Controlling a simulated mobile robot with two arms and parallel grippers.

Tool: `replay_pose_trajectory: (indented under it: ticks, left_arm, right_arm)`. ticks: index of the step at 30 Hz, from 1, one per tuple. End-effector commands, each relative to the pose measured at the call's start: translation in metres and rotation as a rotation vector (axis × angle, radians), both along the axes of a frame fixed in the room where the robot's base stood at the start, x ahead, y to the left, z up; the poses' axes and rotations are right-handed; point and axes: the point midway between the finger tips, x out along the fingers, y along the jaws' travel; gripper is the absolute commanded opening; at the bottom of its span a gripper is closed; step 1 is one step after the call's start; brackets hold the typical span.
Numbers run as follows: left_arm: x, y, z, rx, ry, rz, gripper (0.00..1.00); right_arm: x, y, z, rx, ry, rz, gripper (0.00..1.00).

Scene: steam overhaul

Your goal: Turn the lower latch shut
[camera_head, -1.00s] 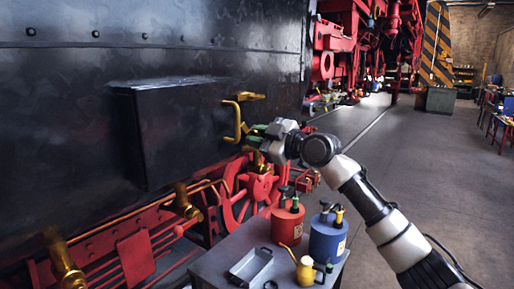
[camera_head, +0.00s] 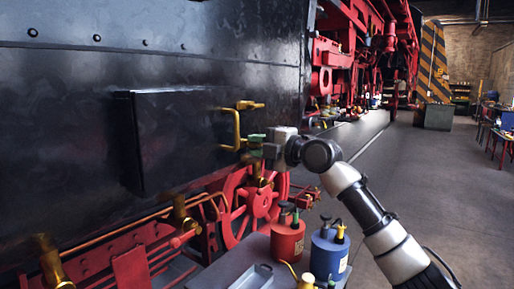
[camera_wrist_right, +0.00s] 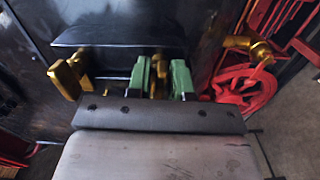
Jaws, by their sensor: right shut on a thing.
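My right gripper (camera_head: 255,145) is at the dark side panel, just right of and below the brass handle (camera_head: 236,128). In the wrist view its green fingers (camera_wrist_right: 161,80) are shut on a small brass piece, the lower latch (camera_wrist_right: 157,76), which shows between them. In the head view the gripper hides this latch, and its exact angle is hard to tell. Brass also shows left of the fingers in the wrist view (camera_wrist_right: 68,78). My left gripper is not in view.
A raised dark box (camera_head: 170,140) juts out left of the handle. A red can (camera_head: 287,238) and a blue can (camera_head: 329,254) stand on a grey cart below.

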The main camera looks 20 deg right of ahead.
Motion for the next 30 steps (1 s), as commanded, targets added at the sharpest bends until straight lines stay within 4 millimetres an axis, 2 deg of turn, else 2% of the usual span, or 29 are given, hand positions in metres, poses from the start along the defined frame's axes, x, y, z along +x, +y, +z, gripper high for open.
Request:
replay_pose_trajectory:
  ticks: [21, 22, 24, 30]
  left_arm:
    - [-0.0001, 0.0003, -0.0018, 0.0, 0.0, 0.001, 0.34]
    - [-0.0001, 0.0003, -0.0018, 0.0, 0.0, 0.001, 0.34]
    - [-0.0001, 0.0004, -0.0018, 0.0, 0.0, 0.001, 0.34]
    - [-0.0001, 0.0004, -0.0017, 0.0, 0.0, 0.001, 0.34]
  right_arm:
    - [0.0002, 0.0008, -0.002, -0.061, -0.042, 0.001, 0.0]
    - [0.0002, 0.0008, -0.002, -0.061, -0.042, 0.002, 0.24]
    - [0.0002, 0.0008, -0.0019, -0.06, -0.042, 0.001, 0.34]
    - [0.0001, 0.0005, -0.0009, -0.059, -0.043, 0.001, 0.34]
